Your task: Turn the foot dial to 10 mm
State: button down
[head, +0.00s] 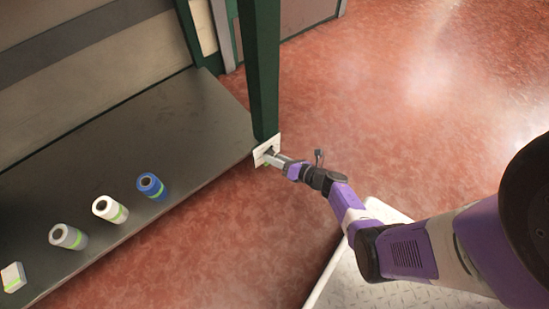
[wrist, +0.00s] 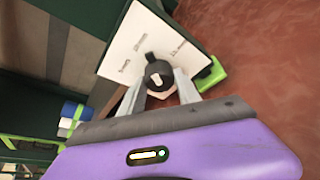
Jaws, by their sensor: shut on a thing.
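The foot dial (wrist: 157,74) is a dark round knob with a short white mark, on a white plate (wrist: 165,35) with small blurred labels around the knob. The knob's narrow end leans toward the upper left of the wrist view, roughly toward the middle label; I cannot tell the exact setting. In the head view the plate (head: 262,146) sits at the foot of a dark green post (head: 263,70). My gripper (wrist: 160,90) is shut on the dial, one finger on each side. In the head view my gripper (head: 272,157) reaches the plate, and the dial is hidden there.
A dark shelf (head: 190,110) left of the post carries a blue roll (head: 151,186), a white roll (head: 109,209), a grey roll (head: 67,236) and a small white box (head: 13,277). A bright green piece (wrist: 211,76) is beside the plate. Red floor (head: 400,120) is open to the right.

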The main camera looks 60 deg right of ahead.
jog(key=c, duration=0.9)
grip_release()
jog(key=shift+o, duration=0.2)
jog(key=p+v, duration=0.2)
jog(key=v, duration=0.5)
jog(key=shift+s+p, duration=0.3)
jog(key=shift+s, duration=0.1)
jog(key=shift+r, duration=0.15)
